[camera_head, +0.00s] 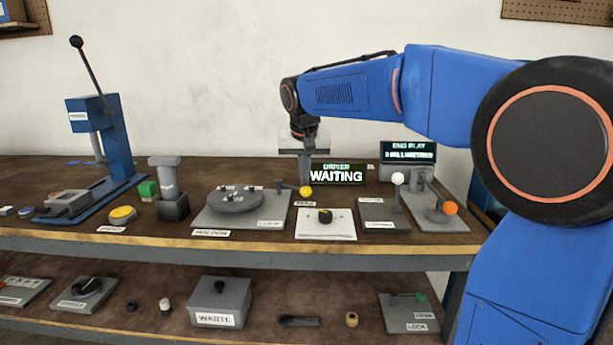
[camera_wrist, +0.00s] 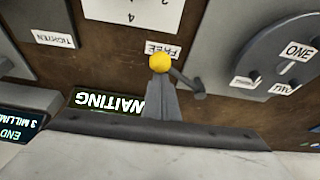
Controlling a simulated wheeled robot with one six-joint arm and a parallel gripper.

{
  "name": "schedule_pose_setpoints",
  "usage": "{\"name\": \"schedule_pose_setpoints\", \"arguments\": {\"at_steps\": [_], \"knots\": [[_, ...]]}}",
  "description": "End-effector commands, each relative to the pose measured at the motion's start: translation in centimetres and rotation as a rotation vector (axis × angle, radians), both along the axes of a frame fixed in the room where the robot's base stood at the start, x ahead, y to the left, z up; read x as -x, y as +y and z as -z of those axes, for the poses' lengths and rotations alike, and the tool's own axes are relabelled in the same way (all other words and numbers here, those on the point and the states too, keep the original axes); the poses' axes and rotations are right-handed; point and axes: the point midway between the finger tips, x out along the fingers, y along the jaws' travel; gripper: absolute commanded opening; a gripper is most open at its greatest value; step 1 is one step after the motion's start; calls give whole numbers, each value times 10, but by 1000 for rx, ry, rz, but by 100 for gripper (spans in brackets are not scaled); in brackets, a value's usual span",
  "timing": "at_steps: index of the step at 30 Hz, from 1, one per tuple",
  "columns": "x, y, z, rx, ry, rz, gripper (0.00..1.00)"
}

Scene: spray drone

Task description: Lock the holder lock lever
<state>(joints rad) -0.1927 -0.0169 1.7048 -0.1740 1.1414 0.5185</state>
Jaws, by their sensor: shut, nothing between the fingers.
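The holder lock lever is a short dark arm with a yellow ball knob (camera_head: 305,191) at the right edge of the holder's grey base plate (camera_head: 262,212). The knob lies by the FREE label, and the LOCK label (camera_head: 269,223) is at the plate's front. In the wrist view the yellow knob (camera_wrist: 160,62) and dark arm show beside FREE. My gripper (camera_head: 305,181) points down, just behind the knob. It is shut and empty; its fingertips (camera_wrist: 160,78) appear right at the knob. I cannot tell whether they touch it.
The round holder disc (camera_head: 235,201) stands left of the lever. A white dial card (camera_head: 326,230) is in front, with a white-knobbed lever (camera_head: 398,179) and an orange-knobbed lever (camera_head: 450,208) to the right. A WAITING display (camera_head: 337,176) stands right of my gripper.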

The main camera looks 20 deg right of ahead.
Motion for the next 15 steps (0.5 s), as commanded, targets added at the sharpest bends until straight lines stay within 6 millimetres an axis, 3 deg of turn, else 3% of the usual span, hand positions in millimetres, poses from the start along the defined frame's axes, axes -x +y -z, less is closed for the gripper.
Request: {"name": "schedule_pose_setpoints", "arguments": {"at_steps": [15], "knots": [[24,34,1,1,2,483,0]]}}
